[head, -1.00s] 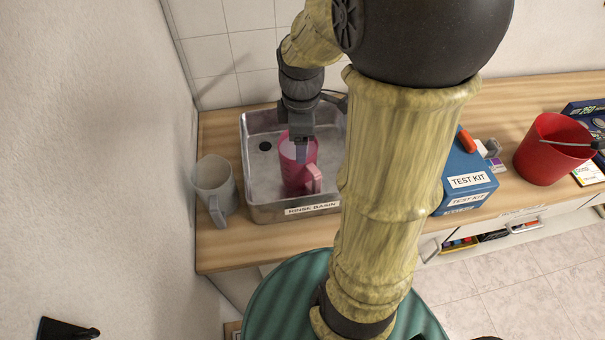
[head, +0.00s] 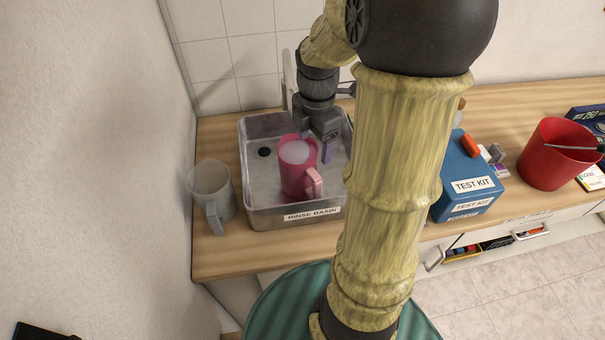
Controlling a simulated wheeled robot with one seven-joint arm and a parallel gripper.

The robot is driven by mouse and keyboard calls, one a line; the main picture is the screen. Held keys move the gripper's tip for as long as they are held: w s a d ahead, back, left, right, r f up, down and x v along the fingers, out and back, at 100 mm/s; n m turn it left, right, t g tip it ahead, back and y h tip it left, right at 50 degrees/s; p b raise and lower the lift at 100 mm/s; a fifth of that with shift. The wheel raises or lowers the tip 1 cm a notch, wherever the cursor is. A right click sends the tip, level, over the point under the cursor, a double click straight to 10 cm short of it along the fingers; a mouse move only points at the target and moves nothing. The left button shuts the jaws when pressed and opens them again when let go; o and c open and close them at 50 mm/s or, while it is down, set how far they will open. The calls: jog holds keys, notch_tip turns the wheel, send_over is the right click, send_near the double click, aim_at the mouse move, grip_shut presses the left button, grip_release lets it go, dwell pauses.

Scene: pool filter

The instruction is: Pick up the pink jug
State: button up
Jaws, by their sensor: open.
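One fingertip shows beside the jug's right side. The other finger is partly hidden near the rim, and I cannot tell whether it touches the jug.
A clear grey jug (head: 211,190) stands on the wooden counter left of the basin. A blue test kit box (head: 466,175) and a red bucket (head: 552,155) stand to the right. My arm hides the basin's right part.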

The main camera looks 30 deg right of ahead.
aim_at(314, 174)
notch_tip(314, 174, down, 10)
jog(key=shift+w+r, duration=0.1)
jog(key=shift+r, duration=0.15)
jog(key=shift+w+d+f+p, duration=0.15)
jog(key=shift+f, duration=1.15)
jog(key=shift+w+d+f+p, duration=0.15)
jog(key=shift+f, duration=1.15)
jog(key=c, duration=1.3)
jog(key=shift+o, duration=0.2)
jog(key=shift+r, duration=0.15)
